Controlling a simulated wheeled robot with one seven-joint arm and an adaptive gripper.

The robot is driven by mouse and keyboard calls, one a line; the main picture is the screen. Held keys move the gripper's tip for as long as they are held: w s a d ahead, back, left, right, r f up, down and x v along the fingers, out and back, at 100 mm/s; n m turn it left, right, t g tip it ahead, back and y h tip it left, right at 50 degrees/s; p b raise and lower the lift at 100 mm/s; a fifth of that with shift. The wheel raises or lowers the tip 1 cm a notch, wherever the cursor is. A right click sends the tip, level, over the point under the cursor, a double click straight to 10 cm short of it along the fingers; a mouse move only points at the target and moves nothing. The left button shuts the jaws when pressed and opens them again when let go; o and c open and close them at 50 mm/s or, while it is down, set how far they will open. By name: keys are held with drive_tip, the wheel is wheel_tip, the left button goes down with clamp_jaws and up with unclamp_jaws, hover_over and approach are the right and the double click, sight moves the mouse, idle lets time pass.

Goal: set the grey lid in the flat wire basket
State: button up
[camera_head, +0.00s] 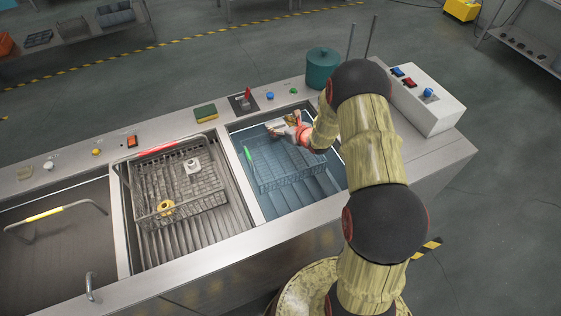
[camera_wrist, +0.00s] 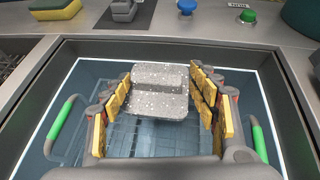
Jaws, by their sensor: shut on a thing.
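The grey lid (camera_wrist: 158,92) is a speckled, stepped block held between the yellow-padded fingers of my gripper (camera_wrist: 160,98) in the wrist view. In the head view my gripper (camera_head: 286,126) is above the back part of the right tank, and the lid is small and hard to make out there. A wire basket with green handles (camera_head: 262,178) sits low in that blue-lit tank, below my gripper. Its green handles (camera_wrist: 62,125) show on both sides in the wrist view. The lid appears above the basket and apart from it; its underside is hidden.
A sponge (camera_head: 205,113), a teal canister (camera_head: 321,66) and a white control box (camera_head: 428,98) stand around the rim.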

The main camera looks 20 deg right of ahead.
drive_tip(key=b, duration=0.4)
hover_over(280, 152)
wheel_tip(280, 152, down, 5)
wheel_tip(280, 152, down, 10)
drive_tip(key=b, duration=0.3)
drive_tip(key=shift+r, duration=0.2)
drive_tip(key=shift+f, duration=0.1)
drive_tip(key=shift+f, duration=0.15)
drive_tip(key=o, duration=1.4)
drive_tip(key=shift+o, duration=0.7)
